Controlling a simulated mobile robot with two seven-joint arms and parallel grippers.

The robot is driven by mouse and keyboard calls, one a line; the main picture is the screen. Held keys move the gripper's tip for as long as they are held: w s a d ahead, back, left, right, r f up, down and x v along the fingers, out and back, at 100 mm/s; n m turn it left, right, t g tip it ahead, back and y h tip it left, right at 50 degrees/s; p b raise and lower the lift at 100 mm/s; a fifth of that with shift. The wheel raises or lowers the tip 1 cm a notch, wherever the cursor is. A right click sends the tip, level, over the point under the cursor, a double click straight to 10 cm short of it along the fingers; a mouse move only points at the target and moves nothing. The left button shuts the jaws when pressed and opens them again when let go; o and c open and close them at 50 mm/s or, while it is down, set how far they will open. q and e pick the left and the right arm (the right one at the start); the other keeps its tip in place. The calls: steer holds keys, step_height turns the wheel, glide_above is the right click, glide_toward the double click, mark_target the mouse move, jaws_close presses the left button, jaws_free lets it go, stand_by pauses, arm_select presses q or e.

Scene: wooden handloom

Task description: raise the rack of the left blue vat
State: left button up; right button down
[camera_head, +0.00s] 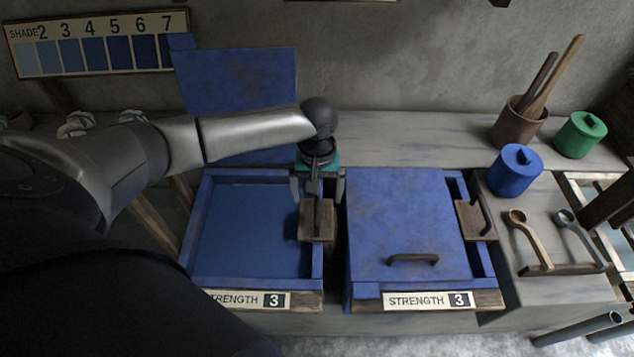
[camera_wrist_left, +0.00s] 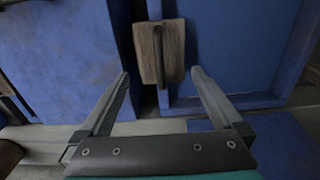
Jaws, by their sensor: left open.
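The left blue vat (camera_head: 202,225) stands open, its dark blue bath (camera_head: 252,232) showing and its lid (camera_head: 238,80) raised behind it. The rack's wooden block (camera_head: 327,232) with a dark bar handle sits low at the vat's right wall. The block also shows in the left wrist view (camera_wrist_left: 150,52), with the handle (camera_wrist_left: 168,62) along it. My left gripper (camera_head: 318,196) points down over the block, open, one finger on each side of the handle's line. In the left wrist view the fingertips (camera_wrist_left: 161,74) appear apart from the handle. My right gripper is not in view.
The right vat (camera_head: 405,220) is closed, close beside the left one, with its own rack block (camera_head: 470,218). Blue (camera_head: 515,172) and green (camera_head: 580,135) jars, a tool pot (camera_head: 519,122) and spoons (camera_head: 530,240) stand to the right. A shade chart (camera_head: 100,45) hangs at upper left.

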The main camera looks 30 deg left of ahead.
mark_target(317, 207)
arm_select(q)
step_height(317, 207, down, 6)
steer(key=shift+r+b, duration=0.25)
steer(key=shift+b, duration=0.45)
steer(key=shift+f, duration=0.1)
steer(key=shift+f, duration=0.25)
steer(key=shift+c, duration=0.4)
jaws_close()
